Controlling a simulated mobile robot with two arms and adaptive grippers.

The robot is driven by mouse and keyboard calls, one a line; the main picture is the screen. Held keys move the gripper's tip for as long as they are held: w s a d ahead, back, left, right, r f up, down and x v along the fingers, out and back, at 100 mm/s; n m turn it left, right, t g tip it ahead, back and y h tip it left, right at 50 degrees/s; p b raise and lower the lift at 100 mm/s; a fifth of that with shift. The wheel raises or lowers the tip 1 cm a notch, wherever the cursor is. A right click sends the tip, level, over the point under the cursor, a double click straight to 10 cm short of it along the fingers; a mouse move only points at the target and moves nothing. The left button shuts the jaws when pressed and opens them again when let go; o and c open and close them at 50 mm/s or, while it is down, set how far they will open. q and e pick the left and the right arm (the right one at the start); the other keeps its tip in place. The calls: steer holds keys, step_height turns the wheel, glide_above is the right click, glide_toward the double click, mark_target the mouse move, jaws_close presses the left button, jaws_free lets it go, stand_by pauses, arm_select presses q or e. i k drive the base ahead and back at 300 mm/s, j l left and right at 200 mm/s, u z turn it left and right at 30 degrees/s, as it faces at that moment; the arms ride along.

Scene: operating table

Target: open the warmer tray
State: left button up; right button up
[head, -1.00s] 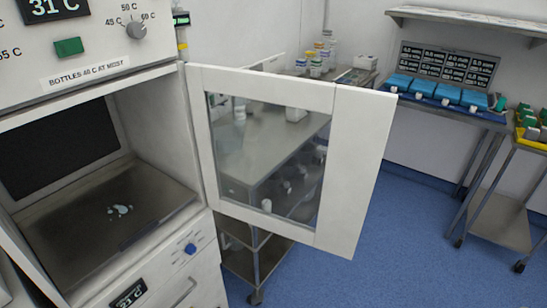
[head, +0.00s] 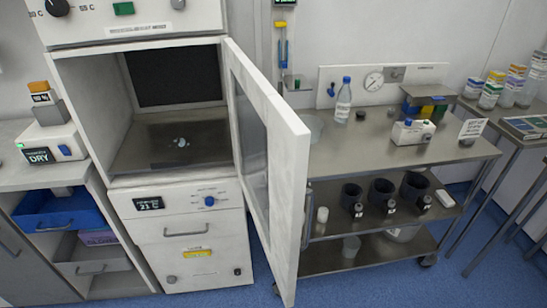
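The white warmer cabinet (head: 89,110) stands at left centre with its windowed door (head: 262,150) swung open towards me. Its chamber has a dark back panel and a metal floor (head: 150,150) with a small pale, wet-looking patch (head: 182,142). Below the chamber is a panel with a display (head: 148,204) reading about 21 C and a blue knob (head: 209,201). Under that is a white drawer front (head: 188,230) with a bar handle (head: 187,233); it looks shut. A yellow label (head: 197,253) is lower down. Neither of my grippers is in view.
The open door juts into the floor space before a steel trolley (head: 400,165) holding a bottle (head: 343,100), a gauge (head: 374,81) and dark cups (head: 382,192). At left, a counter has a box marked DRY (head: 50,145) above a blue bin (head: 60,212). Blue floor (head: 400,285) is clear at lower right.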

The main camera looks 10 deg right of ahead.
mark_target(180, 138)
steer(key=i+l+u, duration=0.25)
steer(key=l, duration=0.15)
steer(key=l+u, duration=0.25)
steer(key=l, duration=0.2)
steer(key=i+l+u, duration=0.1)
steer(key=l+u, duration=0.15)
steer(key=l, duration=0.2)
steer(key=i+l+u, duration=0.1)
steer(key=l, duration=0.25)
steer(key=i, duration=0.1)
